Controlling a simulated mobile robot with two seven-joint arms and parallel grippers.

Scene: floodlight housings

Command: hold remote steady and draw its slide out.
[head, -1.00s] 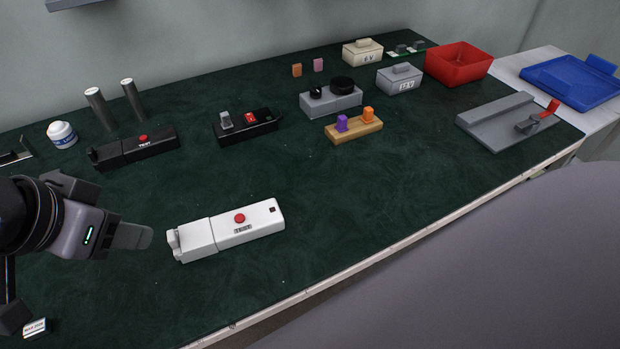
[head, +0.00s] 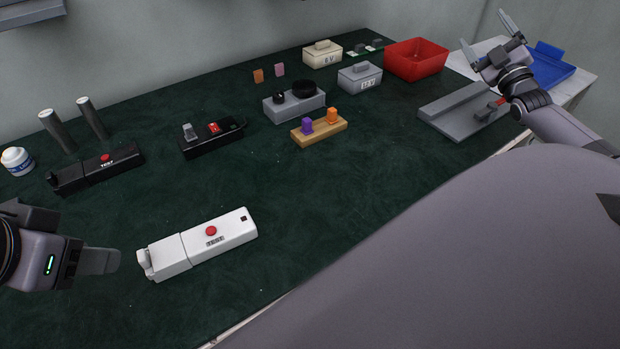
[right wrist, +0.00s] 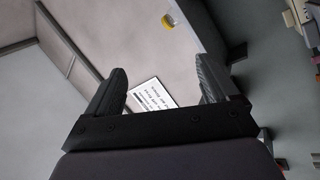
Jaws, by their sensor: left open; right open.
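A white remote (head: 222,234) with a red button and a small label lies on the dark green bench top. Its left end section (head: 166,258) is split off by a seam and ends in a small knob. A similar black remote (head: 110,166) with a red button lies further back on the left. My left gripper (head: 112,261) is open, left of the white remote and apart from it. My right gripper (head: 486,32) is open and empty, raised at the far right, well away from both remotes. Its fingers also show in the right wrist view (right wrist: 161,72).
A black switch box (head: 222,144), a grey knob box (head: 308,105) and a wooden block with coloured pegs (head: 322,133) stand behind. A grey fixture (head: 445,121), red bin (head: 440,61) and blue tray (head: 554,75) are at right. The bench right of the white remote is clear.

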